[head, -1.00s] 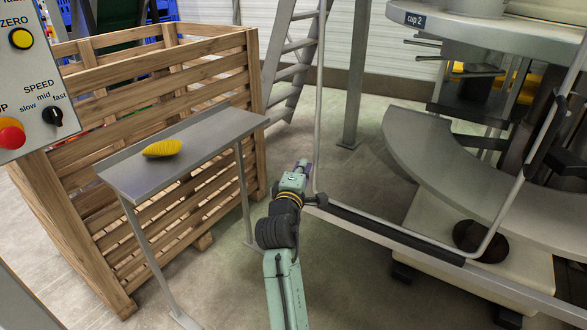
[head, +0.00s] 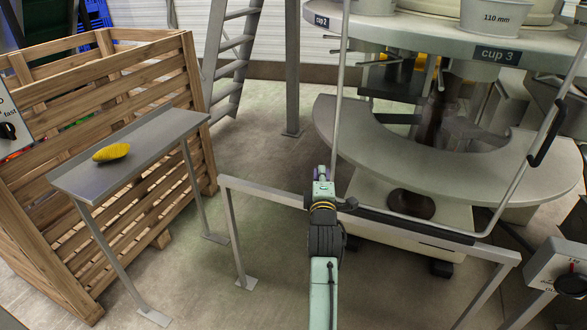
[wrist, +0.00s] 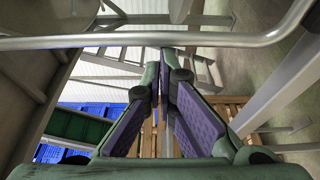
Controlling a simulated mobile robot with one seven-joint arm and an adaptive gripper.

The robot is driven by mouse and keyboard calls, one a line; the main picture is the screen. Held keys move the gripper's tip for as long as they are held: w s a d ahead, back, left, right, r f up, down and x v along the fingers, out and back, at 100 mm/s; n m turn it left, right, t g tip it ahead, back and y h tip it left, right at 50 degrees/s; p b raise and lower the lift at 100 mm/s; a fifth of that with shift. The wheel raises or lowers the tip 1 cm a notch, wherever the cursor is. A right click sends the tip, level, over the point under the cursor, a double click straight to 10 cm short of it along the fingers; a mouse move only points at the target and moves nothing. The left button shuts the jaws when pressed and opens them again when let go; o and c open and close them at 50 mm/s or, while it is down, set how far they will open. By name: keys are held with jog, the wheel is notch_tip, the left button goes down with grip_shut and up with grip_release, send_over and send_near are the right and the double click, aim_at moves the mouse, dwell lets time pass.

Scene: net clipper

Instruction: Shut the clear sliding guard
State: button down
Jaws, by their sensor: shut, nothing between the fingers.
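The clear guard is a see-through panel in a bent metal tube frame (head: 339,110), standing on a low rail (head: 265,193) in front of the round machine in the head view. A black handle (head: 547,135) is on its slanted right side, and a dark strip (head: 415,227) runs along its bottom.
The round machine with cups (head: 420,35) and a curved grey tray (head: 440,165) stands behind the guard. A metal side table (head: 150,145) with a yellow object (head: 111,152) and a wooden crate (head: 60,90) are at left. A control box (head: 560,268) is at lower right.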

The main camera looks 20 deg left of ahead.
aim_at(352, 176)
jog(key=d, duration=0.2)
jog(key=d+b, duration=0.1)
jog(key=d, duration=0.1)
jog(key=d+b, duration=0.1)
jog(key=d, duration=0.2)
jog(key=shift+s+d+f, duration=0.1)
jog(key=shift+s+f, duration=0.05)
jog(key=shift+f, duration=0.1)
jog(key=shift+s+d+r+b, duration=0.15)
jog(key=shift+d+b, duration=0.2)
jog(key=shift+d, duration=0.45)
